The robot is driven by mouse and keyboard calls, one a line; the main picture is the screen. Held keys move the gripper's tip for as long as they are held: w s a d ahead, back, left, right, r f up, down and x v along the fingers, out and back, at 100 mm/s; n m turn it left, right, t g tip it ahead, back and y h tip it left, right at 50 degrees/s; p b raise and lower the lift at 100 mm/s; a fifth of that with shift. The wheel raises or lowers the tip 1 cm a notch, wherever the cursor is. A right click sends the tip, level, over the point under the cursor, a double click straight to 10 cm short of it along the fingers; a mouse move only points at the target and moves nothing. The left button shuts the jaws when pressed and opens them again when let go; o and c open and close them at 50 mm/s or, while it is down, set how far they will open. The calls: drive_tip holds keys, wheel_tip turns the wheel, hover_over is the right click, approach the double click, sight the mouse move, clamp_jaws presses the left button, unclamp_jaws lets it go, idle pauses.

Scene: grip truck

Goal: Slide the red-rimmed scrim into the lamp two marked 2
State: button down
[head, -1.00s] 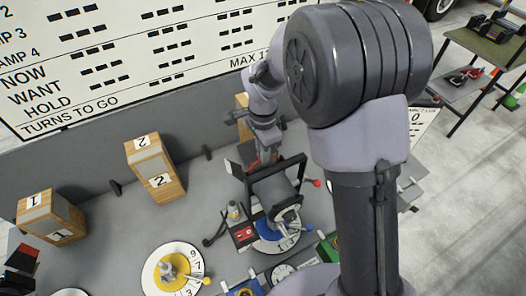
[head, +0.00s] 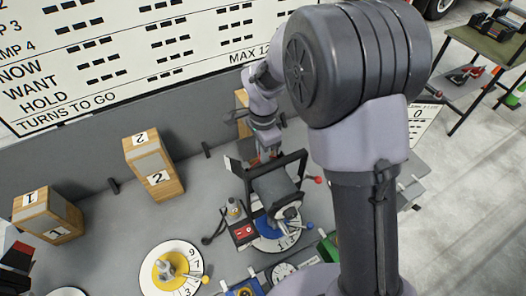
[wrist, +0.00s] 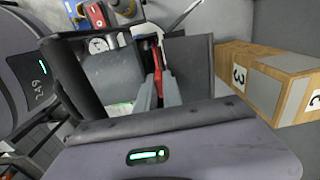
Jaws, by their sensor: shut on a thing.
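The lamp (head: 276,188) stands on a white dial with a blue centre, its dark frame and flaps open towards my gripper. I cannot read a number on it. My gripper (head: 268,152) is above and behind the lamp, at the frame. In the wrist view, my gripper (wrist: 158,92) is shut on the red-rimmed scrim (wrist: 161,58), seen nearly edge-on between the fingers. The scrim overlaps the lamp's frame (wrist: 188,65) there; I cannot tell whether it sits in a slot. In the head view the scrim is hidden.
Wooden boxes marked 1 (head: 48,213), 2 (head: 153,165) and 3 (wrist: 268,83) stand behind. A yellow-centred dial (head: 170,268) lies front left. A small red box (head: 243,232) is beside the lamp. A big board (head: 130,50) rises behind. Grey deck is free between boxes and dials.

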drive_tip(key=shift+f, duration=0.2)
drive_tip(key=c, duration=1.4)
unclamp_jaws()
drive_tip(key=shift+c, duration=0.8)
drive_tip(key=shift+r+p, duration=1.8)
drive_tip(key=shift+r, duration=1.25)
